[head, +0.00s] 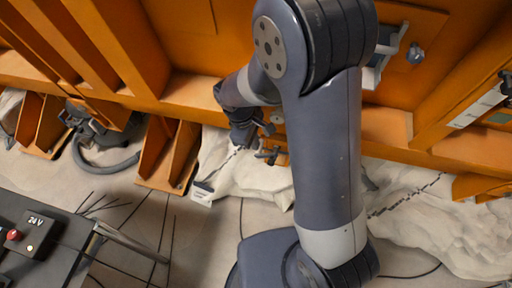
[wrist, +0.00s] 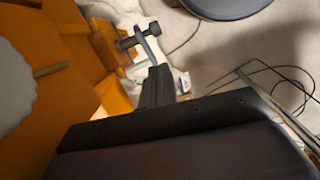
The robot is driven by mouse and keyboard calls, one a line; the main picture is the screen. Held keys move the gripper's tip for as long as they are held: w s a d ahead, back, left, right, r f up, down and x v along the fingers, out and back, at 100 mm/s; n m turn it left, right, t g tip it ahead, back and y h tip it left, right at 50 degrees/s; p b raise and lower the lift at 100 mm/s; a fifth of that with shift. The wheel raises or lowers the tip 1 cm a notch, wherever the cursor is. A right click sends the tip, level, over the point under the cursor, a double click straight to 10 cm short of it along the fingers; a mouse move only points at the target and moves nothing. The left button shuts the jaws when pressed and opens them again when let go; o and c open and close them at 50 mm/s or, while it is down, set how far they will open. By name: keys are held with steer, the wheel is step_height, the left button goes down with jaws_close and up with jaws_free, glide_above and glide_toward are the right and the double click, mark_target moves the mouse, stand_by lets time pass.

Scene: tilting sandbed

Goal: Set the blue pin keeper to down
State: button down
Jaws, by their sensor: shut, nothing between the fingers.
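A blue-grey lever (wrist: 145,47) with dark round knobs stands on an orange bracket in the wrist view; it seems to be the blue pin keeper. Its exact setting is hard to tell. My gripper (wrist: 162,72) is dark and shut, with its fingertips just below the lever's lower end and nothing held. Whether they touch the lever cannot be told. In the head view my gripper (head: 258,143) is small and dark beside the orange beam, partly merging with the fittings there. My arm hides part of this area.
The orange frame (head: 190,97) has ribs and brackets around my arm. A second latch fitting (head: 415,54) is on the frame at upper right. A white tag (head: 202,192) hangs by the sand. A black console (head: 35,235) marked 24 V stands at lower left, with thin cables on the floor.

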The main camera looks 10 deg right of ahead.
mark_target(264, 156)
steer(key=w+a+r+n+g+h+b, duration=0.1)
steer(key=w+a+r+g+h+b, duration=0.1)
steer(key=a+r+b, duration=0.25)
steer(key=shift+d+r+x, duration=0.15)
steer(key=shift+d+x, duration=0.15)
steer(key=shift+x, duration=1.95)
steer(key=shift+d+r+x, duration=0.1)
steer(key=shift+d+x, duration=0.2)
steer(key=shift+x, duration=1.95)
steer(key=shift+d+r+x, duration=0.15)
steer(key=shift+d+x, duration=0.15)
steer(key=shift+x, duration=1.95)
steer(key=shift+s+d, duration=0.1)
steer(key=shift+d, duration=0.05)
